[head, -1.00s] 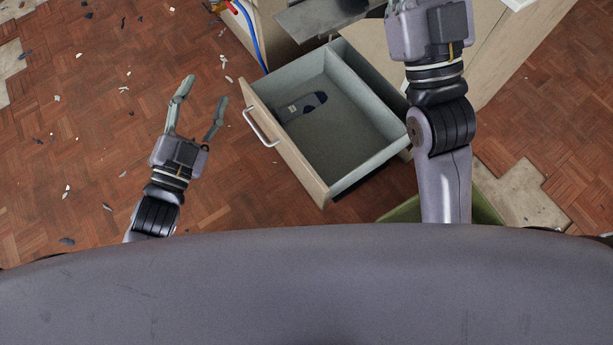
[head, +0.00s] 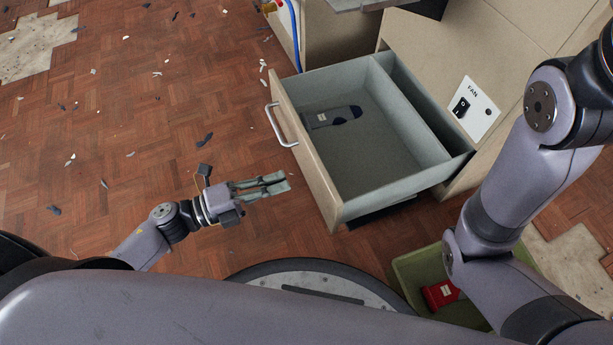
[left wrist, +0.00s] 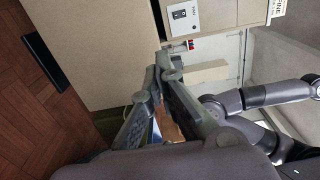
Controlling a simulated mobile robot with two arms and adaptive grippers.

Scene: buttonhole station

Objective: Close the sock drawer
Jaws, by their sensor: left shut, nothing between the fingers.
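The open drawer (head: 310,165) is pulled out from a beige cabinet (head: 455,45). It has a pale wooden front, grey sides and a silver bar handle (head: 277,125). A dark sock (head: 334,117) with a pale label lies inside near the front. My left gripper (head: 284,184) is shut and empty. Its fingers point right, towards the lower part of the drawer front, with a gap of floor showing between in the picture. The left wrist view shows the closed fingers (left wrist: 160,66) with the cabinet behind them. My right arm comes in at the right; its gripper is out of view.
A green bin (head: 413,275) holding a red item (head: 440,293) stands below the drawer, beside my right arm. A FAN switch plate (head: 475,108) is on the cabinet. Debris is scattered on the parquet floor; the floor left of the drawer is otherwise free.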

